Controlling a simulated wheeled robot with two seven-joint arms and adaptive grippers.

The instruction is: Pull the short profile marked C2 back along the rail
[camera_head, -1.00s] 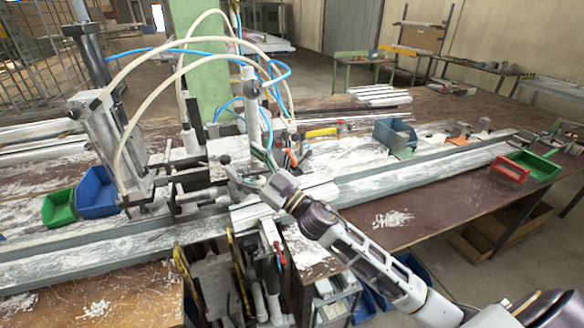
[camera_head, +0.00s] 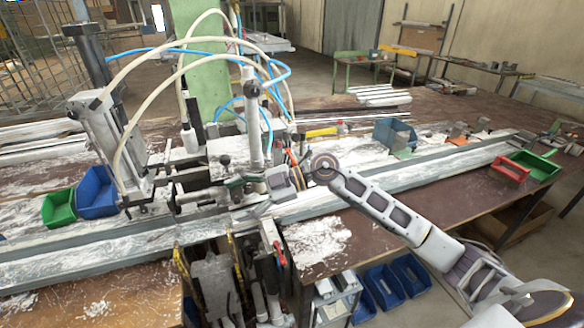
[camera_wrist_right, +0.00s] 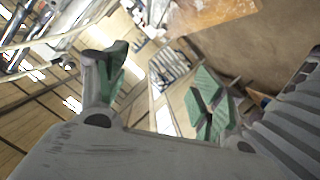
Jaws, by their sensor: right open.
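The long grey rail (camera_head: 430,172) runs across the bench from lower left to upper right, through the clamp station (camera_head: 205,180). A pale short length (camera_head: 312,202) lies along the rail just right of the clamp. I cannot read a C2 mark on it, so I cannot tell if it is the named profile. My right gripper (camera_head: 238,199) is above the rail beside the clamp, its fingers pointing left. In the right wrist view its green-padded fingers (camera_wrist_right: 162,80) are spread apart with nothing between them. My left gripper is not in view.
A blue bin (camera_head: 98,192) and a green bin (camera_head: 59,207) stand left of the clamp. Another blue bin (camera_head: 393,132) is behind the rail. Red (camera_head: 510,168) and green (camera_head: 532,166) trays are at the far right. Hoses arch over the clamp. White chips litter the bench.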

